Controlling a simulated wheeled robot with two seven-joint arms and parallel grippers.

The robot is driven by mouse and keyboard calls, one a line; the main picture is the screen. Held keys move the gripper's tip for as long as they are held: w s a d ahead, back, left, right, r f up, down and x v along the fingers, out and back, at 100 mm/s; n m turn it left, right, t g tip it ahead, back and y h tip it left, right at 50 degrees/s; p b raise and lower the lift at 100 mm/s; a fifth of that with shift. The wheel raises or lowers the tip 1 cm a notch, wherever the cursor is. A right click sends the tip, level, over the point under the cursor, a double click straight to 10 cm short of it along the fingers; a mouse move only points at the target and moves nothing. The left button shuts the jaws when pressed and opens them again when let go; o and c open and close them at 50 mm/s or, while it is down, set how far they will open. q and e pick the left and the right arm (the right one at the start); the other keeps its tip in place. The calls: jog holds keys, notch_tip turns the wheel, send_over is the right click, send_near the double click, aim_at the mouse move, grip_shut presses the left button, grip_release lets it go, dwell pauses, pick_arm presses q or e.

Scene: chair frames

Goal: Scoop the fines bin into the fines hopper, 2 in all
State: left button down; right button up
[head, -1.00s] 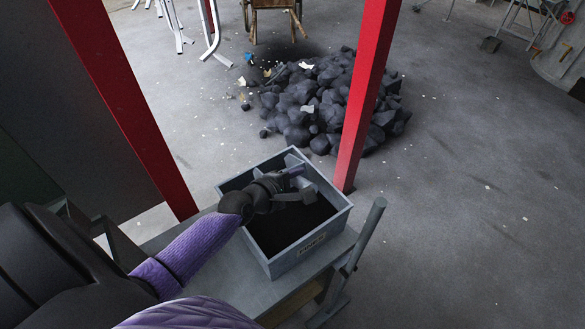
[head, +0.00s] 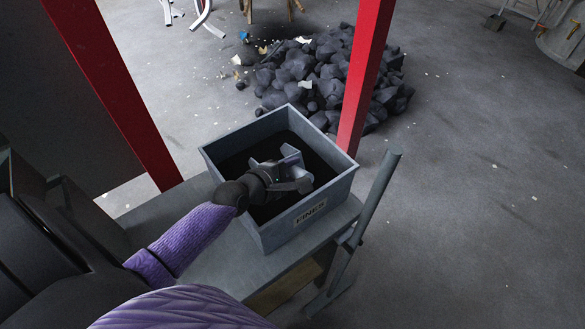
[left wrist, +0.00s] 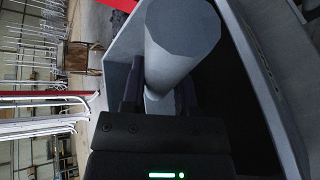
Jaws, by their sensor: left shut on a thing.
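The fines bin (head: 312,213) is an open grey box labelled FINES, with dark fine material (head: 240,160) inside. It stands on a grey bench at the middle of the head view. My left gripper (head: 285,168) is over the bin's opening, pointing into it. It is shut on a grey tool, seemingly the scoop (head: 296,185). In the left wrist view its thick round grey handle (left wrist: 183,45) sits between the fingers. The gripper hides much of the scoop, and I cannot tell whether it holds material. I cannot make out a fines hopper. My right gripper is out of view.
The bench (head: 225,248) carries the bin. A grey bar-like tool (head: 372,195) stands at its right side. A red post (head: 362,85) rises just behind the bin, another red post (head: 115,100) stands left. A dark rock heap (head: 310,75) lies beyond. Floor at right is clear.

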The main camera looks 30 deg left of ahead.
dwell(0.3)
pick_arm(q)
jog(key=shift+d+r, duration=0.1)
jog(key=shift+s+d+p, duration=0.2)
jog(key=shift+d+p, duration=0.15)
jog(key=shift+p, duration=0.2)
jog(key=shift+a, duration=0.1)
jog(key=shift+w+a, duration=0.25)
jog(key=shift+a, duration=0.15)
jog(key=shift+d, duration=0.1)
jog(key=shift+s+d, duration=0.25)
jog(key=shift+d, duration=0.15)
